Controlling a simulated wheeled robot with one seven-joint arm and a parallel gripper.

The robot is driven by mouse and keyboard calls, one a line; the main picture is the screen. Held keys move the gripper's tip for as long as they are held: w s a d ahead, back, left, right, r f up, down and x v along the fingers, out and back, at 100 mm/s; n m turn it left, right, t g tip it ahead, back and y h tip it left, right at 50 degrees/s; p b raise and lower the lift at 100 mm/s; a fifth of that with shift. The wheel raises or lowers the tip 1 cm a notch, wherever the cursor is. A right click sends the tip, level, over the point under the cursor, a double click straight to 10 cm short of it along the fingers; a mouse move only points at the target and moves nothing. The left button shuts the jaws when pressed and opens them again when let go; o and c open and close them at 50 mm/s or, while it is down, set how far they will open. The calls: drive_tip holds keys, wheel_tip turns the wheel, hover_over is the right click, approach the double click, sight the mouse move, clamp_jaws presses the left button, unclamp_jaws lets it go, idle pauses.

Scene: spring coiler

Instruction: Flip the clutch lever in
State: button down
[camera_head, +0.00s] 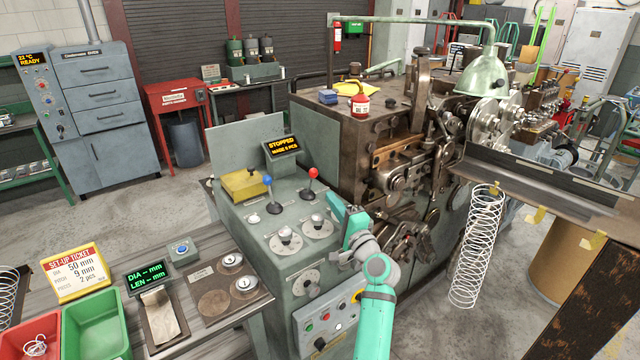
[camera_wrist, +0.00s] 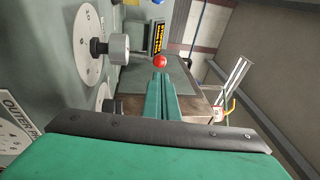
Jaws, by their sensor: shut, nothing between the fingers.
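Two levers stand on the grey control console (camera_head: 262,228): a red-knobbed lever (camera_head: 313,173) at the right and a blue-knobbed lever (camera_head: 268,180) left of it. I cannot read any label saying which is the clutch. Both stand roughly upright. My gripper (camera_head: 335,200) is at the console's right edge, slightly right of and below the red knob. In the wrist view my gripper (camera_wrist: 160,80) has its fingers together and empty, pointing at the red knob (camera_wrist: 160,61). The fingers hide the red lever's lower part there; a small gap seems to remain.
Dial knobs (camera_head: 286,235) sit on the console top below the levers; one dial knob (camera_wrist: 118,48) is close at left in the wrist view. A display (camera_head: 282,147) reading "STOPPED" stands behind the levers. The coiling machine (camera_head: 340,125) rises close behind and right.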

sight(315, 176)
drive_tip(key=x, duration=0.8)
drive_tip(key=shift+w+a, duration=0.1)
drive_tip(key=shift+w, duration=0.4)
drive_tip(key=shift+a, duration=0.2)
drive_tip(key=shift+r+g, duration=0.15)
drive_tip(key=shift+g, duration=0.15)
